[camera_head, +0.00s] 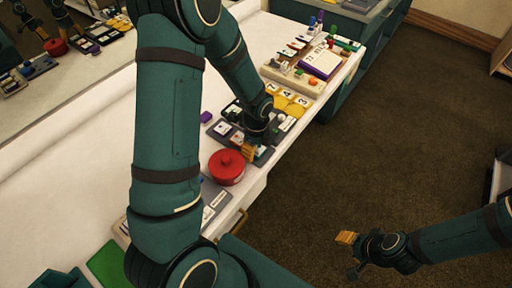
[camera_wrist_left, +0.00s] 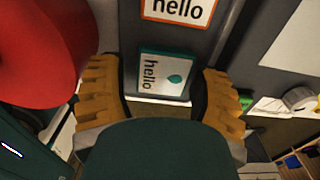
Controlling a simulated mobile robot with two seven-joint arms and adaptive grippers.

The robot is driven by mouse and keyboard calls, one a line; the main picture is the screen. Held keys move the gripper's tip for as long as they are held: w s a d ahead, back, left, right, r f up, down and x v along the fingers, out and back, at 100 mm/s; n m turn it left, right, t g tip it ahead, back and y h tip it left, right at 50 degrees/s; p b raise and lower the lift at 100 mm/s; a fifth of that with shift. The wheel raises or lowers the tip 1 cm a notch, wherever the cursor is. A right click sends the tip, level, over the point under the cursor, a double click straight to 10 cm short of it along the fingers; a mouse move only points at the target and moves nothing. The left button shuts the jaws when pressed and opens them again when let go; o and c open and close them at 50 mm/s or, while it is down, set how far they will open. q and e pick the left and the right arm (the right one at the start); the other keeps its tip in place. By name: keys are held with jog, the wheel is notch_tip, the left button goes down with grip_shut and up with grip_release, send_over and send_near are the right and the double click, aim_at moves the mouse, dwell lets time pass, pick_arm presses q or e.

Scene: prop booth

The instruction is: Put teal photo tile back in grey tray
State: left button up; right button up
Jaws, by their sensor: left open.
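The teal photo tile (camera_wrist_left: 163,75), a white face with a teal drop, the word "hello" and a teal border, shows in the left wrist view between my left fingers. My left gripper (camera_wrist_left: 163,95) is open, with one finger on each side and gaps to the tile. In the head view my left gripper (camera_head: 250,153) is low beside the red pot, and its arm hides much of the table. A dark grey surface (camera_wrist_left: 120,30), possibly the grey tray, lies around the tile. My right gripper (camera_head: 347,238) is over the floor; its opening is unclear.
The red lidded pot (camera_head: 227,167) stands close beside my left gripper. An orange-bordered "hello" card (camera_wrist_left: 178,9) lies beyond the tile. Yellow number cards (camera_head: 290,103) and a wooden board (camera_head: 293,80) are farther along the table. The white tabletop (camera_head: 75,150) is largely bare at left.

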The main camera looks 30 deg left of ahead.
pick_arm(q)
jog(key=shift+w+r, duration=0.35)
jog(key=shift+r, duration=0.2)
notch_tip(320, 180, up, 11)
jog(key=shift+s, duration=0.35)
